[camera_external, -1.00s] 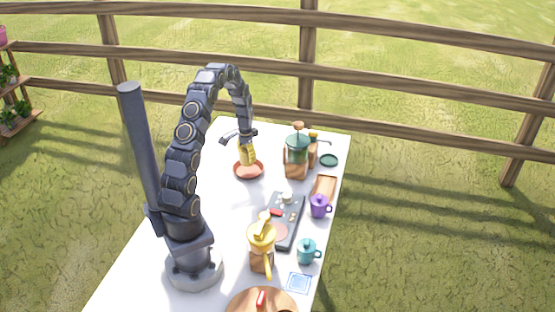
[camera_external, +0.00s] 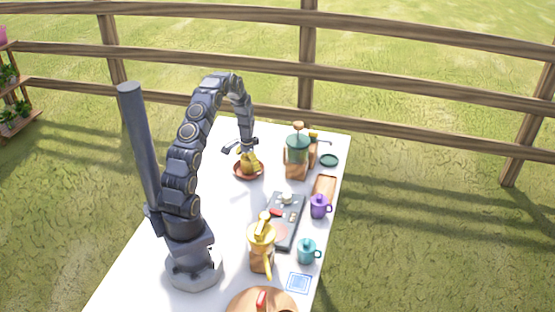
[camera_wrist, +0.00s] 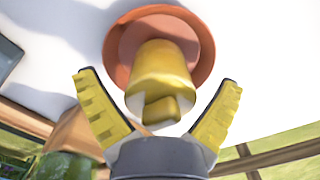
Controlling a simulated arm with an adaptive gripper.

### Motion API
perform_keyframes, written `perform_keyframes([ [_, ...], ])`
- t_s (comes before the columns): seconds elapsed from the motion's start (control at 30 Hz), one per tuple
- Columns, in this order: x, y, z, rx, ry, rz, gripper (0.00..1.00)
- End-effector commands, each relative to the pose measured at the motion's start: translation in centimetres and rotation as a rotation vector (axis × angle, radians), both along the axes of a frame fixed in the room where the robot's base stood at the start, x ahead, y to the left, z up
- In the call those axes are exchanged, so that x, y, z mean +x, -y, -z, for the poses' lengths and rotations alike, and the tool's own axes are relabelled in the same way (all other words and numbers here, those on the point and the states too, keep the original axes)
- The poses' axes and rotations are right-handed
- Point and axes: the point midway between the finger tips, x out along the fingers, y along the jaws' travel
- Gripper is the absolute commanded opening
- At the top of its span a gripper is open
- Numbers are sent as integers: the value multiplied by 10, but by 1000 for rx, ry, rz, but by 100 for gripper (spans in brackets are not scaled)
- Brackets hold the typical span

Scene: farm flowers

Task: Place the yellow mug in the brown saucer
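The yellow mug (camera_wrist: 162,72) sits inside the reddish-brown saucer (camera_wrist: 119,57) in the wrist view, with its handle toward my gripper. The saucer also shows on the white table in the external view (camera_external: 237,173), partly covered by my yellow fingers. My gripper (camera_wrist: 159,80) is open, with one finger on each side of the mug and visible gaps between them. In the external view my gripper (camera_external: 249,162) is low over the saucer, and the mug is hard to tell from the fingers there.
The table left of the saucer is clear.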

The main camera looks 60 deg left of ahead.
Motion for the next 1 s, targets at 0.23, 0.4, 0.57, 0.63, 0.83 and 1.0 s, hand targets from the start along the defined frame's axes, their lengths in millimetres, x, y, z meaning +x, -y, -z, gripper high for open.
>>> perform_keyframes([
  [0.23, 0, 0, 0, 0, 0, 0, 94],
  [0.4, 0, 0, -8, 1, 1, 0, 94],
  [0.57, 1, 0, -31, 5, 4, 1, 94],
  [0.63, 1, 0, -44, 3, 3, 2, 94],
  [0.83, 1, 1, -88, 3, 4, 1, 94],
  [1.0, 1, 2, -116, 2, 2, 0, 94],
])
